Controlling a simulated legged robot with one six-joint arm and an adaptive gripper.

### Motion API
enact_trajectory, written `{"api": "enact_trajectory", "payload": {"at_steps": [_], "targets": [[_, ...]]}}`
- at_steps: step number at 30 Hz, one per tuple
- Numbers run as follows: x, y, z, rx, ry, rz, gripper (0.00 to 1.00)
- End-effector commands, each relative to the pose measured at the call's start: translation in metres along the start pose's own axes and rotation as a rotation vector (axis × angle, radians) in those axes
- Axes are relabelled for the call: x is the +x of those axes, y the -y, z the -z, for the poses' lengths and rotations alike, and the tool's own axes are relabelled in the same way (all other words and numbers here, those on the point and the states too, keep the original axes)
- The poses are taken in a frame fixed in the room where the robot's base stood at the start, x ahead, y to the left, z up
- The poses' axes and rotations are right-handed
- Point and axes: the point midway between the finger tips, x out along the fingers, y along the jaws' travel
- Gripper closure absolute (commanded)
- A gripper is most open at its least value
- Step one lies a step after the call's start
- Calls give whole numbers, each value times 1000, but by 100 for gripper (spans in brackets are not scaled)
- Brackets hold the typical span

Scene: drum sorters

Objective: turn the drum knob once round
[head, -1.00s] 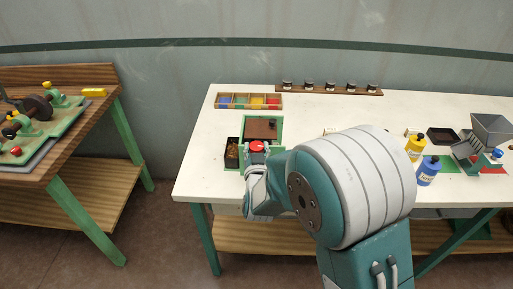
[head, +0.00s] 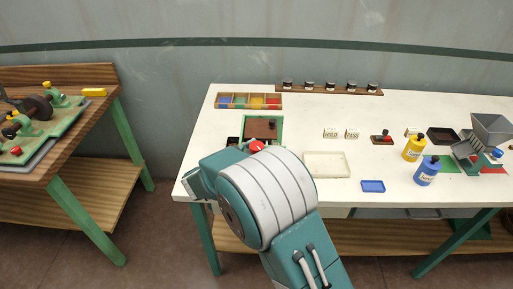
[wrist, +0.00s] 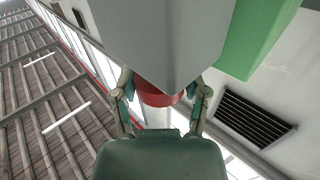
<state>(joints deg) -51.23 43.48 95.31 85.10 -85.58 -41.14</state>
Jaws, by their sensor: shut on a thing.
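The red knob (head: 257,146) sits at the front of a device with a green base (head: 279,127) and a brown top (head: 260,127), at the left end of the white table. In the wrist view, my gripper (wrist: 160,92) is shut on the red knob (wrist: 158,99), one finger on each side. A grey body (wrist: 165,35) and a green part (wrist: 258,35) of the device fill the top of that view. In the head view my arm hides my gripper and the area in front of the knob. The drum itself cannot be made out clearly.
A compartment box (head: 250,107) with coloured sections stands behind the device. A cream tray (head: 326,165), a blue tray (head: 373,186), and yellow (head: 414,148) and blue (head: 427,171) bottles stand to the right. A rack of jars (head: 330,92) lines the back.

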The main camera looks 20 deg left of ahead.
Motion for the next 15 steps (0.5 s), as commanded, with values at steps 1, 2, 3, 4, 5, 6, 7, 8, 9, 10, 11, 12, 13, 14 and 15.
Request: {"api": "enact_trajectory", "payload": {"at_steps": [1, 2, 3, 4, 5, 6, 7, 8, 9, 10, 11, 12, 13, 14, 15], "targets": [[-1, 3, 1, 4, -2, -37, 90], [-1, 3, 0, 4, -1, -66, 90], [-1, 3, 0, 4, -1, -104, 90], [0, 3, 0, 4, -2, -131, 90], [0, 3, 0, 4, -1, -158, 90], [0, 3, 0, 4, -1, -194, 90], [0, 3, 0, 4, -2, -221, 90], [0, 3, 0, 4, -1, -246, 90], [0, 3, 0, 4, -1, -279, 90], [0, 3, 0, 4, -2, -303, 90], [0, 3, 0, 5, -1, -325, 90], [0, 3, 0, 4, -1, -355, 90], [0, 3, 0, 4, -2, -375, 90], [0, 3, 0, 5, -1, -395, 90], [0, 3, 0, 4, -2, -420, 90]]}}
